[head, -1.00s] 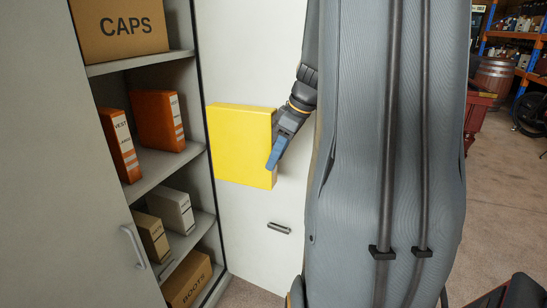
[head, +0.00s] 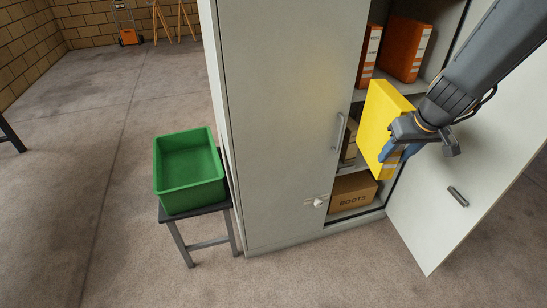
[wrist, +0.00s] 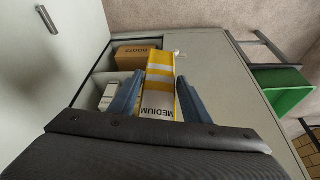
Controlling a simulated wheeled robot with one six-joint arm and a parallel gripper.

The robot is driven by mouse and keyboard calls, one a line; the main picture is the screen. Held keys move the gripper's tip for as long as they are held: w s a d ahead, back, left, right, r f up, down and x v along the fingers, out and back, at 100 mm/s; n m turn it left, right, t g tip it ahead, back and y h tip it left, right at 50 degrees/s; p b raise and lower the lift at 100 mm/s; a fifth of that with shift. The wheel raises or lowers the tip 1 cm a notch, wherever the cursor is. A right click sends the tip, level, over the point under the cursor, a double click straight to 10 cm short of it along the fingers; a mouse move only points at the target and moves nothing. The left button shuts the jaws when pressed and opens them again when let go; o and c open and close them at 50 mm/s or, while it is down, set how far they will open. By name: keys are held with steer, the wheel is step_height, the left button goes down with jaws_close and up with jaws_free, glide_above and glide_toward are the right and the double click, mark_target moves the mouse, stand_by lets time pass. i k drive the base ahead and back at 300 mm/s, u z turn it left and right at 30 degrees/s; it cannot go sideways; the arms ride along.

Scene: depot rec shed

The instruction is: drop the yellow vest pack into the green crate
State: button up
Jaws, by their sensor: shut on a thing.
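The yellow vest pack (head: 379,130) is held in my gripper (head: 396,152), in front of the open side of the cabinet. In the wrist view the pack (wrist: 159,83) sits between the two blue fingers of my gripper (wrist: 160,97), with silver bands and the word MEDIUM showing on its edge. The green crate (head: 190,194) stands on a small grey stool to the left of the cabinet, apart from the pack. It looks empty. The crate also shows at the right of the wrist view (wrist: 289,92).
The grey cabinet's left door (head: 290,120) is shut and stands between the pack and the crate. Its right door (head: 478,180) is open. Orange packs (head: 405,48) and a BOOTS box (head: 353,192) are on the shelves. The floor left of the stool (head: 200,212) is clear.

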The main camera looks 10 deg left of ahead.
mark_target(183, 171)
steer(key=k, duration=0.85)
steer(key=z, duration=0.45)
steer(key=i, duration=0.65)
steer(key=u, duration=2)
steer(key=i, duration=1.5)
steer(key=u, duration=0.05)
